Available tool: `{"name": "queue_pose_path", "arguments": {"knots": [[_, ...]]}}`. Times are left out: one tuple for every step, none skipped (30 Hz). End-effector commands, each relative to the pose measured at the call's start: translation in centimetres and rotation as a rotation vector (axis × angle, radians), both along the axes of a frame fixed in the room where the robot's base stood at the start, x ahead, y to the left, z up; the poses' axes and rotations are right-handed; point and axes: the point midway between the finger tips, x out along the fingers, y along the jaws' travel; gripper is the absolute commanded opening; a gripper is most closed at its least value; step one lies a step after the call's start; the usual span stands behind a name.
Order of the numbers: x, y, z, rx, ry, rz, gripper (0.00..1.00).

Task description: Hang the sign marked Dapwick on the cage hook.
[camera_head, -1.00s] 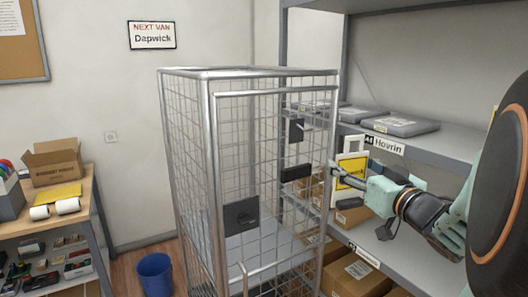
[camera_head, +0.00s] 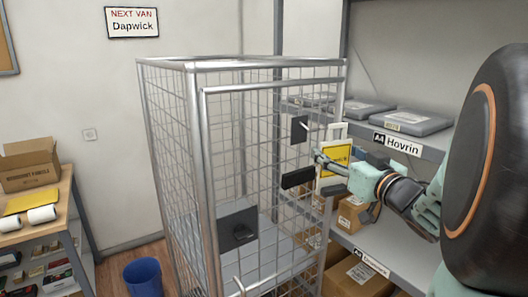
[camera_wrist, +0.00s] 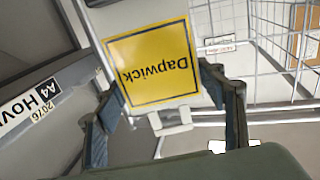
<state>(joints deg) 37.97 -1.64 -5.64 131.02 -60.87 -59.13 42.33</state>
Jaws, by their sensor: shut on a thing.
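The yellow sign (camera_head: 335,158), with a black border and a white frame, is beside the cage's front right post. In the wrist view the sign (camera_wrist: 152,62) reads Dapwick upside down. My gripper (camera_head: 322,160) is shut on it; both fingers flank it in the wrist view (camera_wrist: 168,98). The wire cage (camera_head: 205,150) stands in the middle. A dark plate (camera_head: 298,131) on its mesh has a small pale peg that looks like the hook. It is up and left of the sign, apart from it. The exact grip point is unclear.
A shelf (camera_head: 440,146) labelled Hovrin with grey parcels is close on the right. A bench (camera_head: 66,190) and a blue bin (camera_head: 143,278) stand left.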

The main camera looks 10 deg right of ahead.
Motion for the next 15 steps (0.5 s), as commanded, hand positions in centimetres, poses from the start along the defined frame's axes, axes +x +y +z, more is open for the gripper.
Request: {"name": "queue_pose_path", "arguments": {"knots": [[0.3, 0.1, -0.1, 0.000, -0.001, 0.001, 0.20], [0.5, 0.2, -0.1, 0.000, -0.002, 0.001, 0.20], [0.7, 0.3, -0.1, 0.000, -0.002, 0.001, 0.20], [0.9, 0.4, -0.1, 0.000, -0.002, 0.001, 0.20], [1.1, 0.5, -0.1, 0.000, -0.002, 0.002, 0.20], [1.3, 0.5, -0.1, -0.001, -0.002, 0.002, 0.20], [1.5, 0.6, -0.1, -0.001, -0.002, 0.002, 0.20], [1.7, 0.6, -0.2, 0.000, -0.002, 0.001, 0.20], [1.9, 0.7, -0.2, 0.000, -0.002, 0.001, 0.20], [2.0, 0.8, -0.2, 0.000, -0.002, 0.001, 0.20], [2.2, 0.8, -0.2, 0.000, -0.002, 0.001, 0.20], [2.4, 0.9, -0.3, 0.000, -0.002, 0.001, 0.20], [2.6, 1.0, -0.3, 0.000, -0.002, 0.001, 0.20], [2.8, 1.0, -0.3, 0.000, -0.002, 0.001, 0.20], [3.0, 1.1, -0.3, 0.000, -0.001, 0.001, 0.20]]}}
